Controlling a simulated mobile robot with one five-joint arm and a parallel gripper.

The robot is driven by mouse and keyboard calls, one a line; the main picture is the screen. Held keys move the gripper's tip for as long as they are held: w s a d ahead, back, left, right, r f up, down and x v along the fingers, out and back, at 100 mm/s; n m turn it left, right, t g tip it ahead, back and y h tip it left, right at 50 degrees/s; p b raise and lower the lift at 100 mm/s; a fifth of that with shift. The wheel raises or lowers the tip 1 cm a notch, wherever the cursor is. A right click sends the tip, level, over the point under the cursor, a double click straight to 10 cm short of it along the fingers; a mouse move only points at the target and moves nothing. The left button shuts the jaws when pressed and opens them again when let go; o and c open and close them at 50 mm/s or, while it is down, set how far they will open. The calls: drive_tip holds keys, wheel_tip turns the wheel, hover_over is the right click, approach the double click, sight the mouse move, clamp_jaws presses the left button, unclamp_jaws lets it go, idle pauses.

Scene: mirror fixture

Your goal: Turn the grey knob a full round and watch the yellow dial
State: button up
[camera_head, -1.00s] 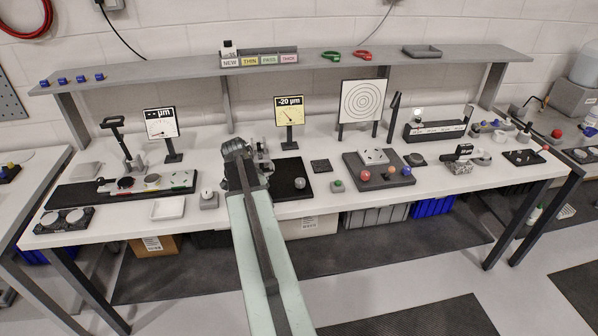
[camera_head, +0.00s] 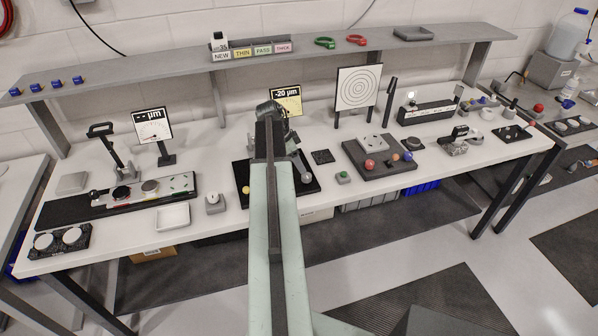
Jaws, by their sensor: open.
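The yellow dial (camera_head: 287,99) stands at the back of the bench, reading "-20 µm"; my gripper (camera_head: 277,118) covers its lower left part. The gripper is over the black plate (camera_head: 242,172) in front of the dial. My arm hides the middle of this plate and most of the fixture on it. A small round silver-grey piece (camera_head: 306,178) shows at the plate's right side, just right of my arm; I cannot tell if it is the grey knob. My gripper is open; its fingertips and any contact are hidden.
A yellow ball (camera_head: 246,187) shows left of my arm. A white dial (camera_head: 152,126) reading "-- µm" stands at left. A target board (camera_head: 357,88) and a dark board with coloured balls (camera_head: 378,166) are at right. A shelf (camera_head: 130,69) runs above the back.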

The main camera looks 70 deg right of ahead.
sight(306, 176)
drive_tip(key=b+x, duration=0.6)
drive_tip(key=x, duration=0.1)
drive_tip(key=shift+w+f+b, duration=0.15)
drive_tip(key=shift+f+b, duration=0.1)
drive_tip(key=shift+b, duration=0.15)
drive_tip(key=shift+d+f, duration=0.1)
drive_tip(key=shift+f, duration=0.15)
drive_tip(key=shift+r, duration=0.1)
clamp_jaws()
